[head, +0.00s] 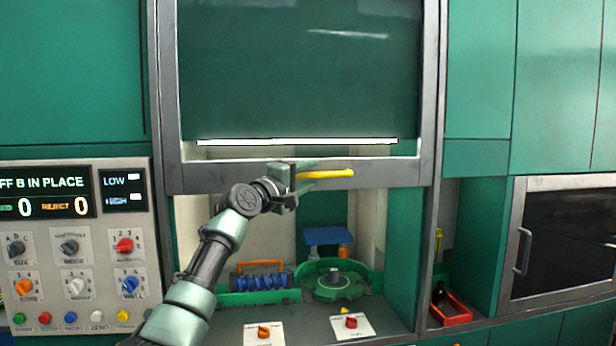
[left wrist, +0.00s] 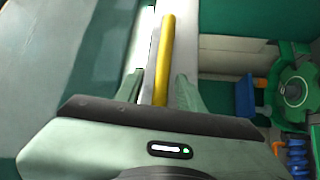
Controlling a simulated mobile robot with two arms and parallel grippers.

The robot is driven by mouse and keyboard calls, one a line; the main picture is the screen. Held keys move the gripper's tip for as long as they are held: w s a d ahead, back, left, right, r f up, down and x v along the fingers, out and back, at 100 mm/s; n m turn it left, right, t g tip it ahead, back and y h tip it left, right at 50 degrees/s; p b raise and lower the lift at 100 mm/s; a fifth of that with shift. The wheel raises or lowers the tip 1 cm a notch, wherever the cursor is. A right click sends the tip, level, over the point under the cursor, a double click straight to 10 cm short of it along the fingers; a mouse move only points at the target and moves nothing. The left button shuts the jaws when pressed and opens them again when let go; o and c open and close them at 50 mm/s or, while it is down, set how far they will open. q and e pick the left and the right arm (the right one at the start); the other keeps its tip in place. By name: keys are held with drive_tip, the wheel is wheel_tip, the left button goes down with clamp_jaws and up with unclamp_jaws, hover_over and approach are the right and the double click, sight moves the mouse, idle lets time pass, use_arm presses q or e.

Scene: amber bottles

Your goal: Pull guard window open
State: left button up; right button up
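The guard window (head: 300,70) is a dark green pane in a grey frame, with its bottom rail partway up the cabinet front in the head view. The space below the rail is uncovered. A yellow bar handle (head: 325,174) is fixed to the rail, and it also shows in the left wrist view (left wrist: 165,60). My left gripper (head: 291,184) is at the handle's left end. In the left wrist view, its two fingers (left wrist: 160,90) stand on either side of the bar, seemingly with gaps. Contact is not clear. My right gripper is not in view.
Inside the cabinet are a green round fixture (head: 333,282) and a blue roller part (head: 260,281). A control panel (head: 75,250) is at the left. A red tray (head: 450,308) and a dark-windowed door (head: 565,240) are at the right.

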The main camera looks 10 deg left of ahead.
use_arm(q)
drive_tip(key=shift+s+a+f+b, duration=0.25)
drive_tip(key=shift+s+b, duration=0.1)
drive_tip(key=shift+b, duration=0.15)
drive_tip(key=r+b+v, duration=0.1)
drive_tip(key=b+v, duration=0.3)
drive_tip(key=v, duration=0.3)
drive_tip(key=shift+f, duration=0.3)
drive_tip(key=shift+d, duration=0.1)
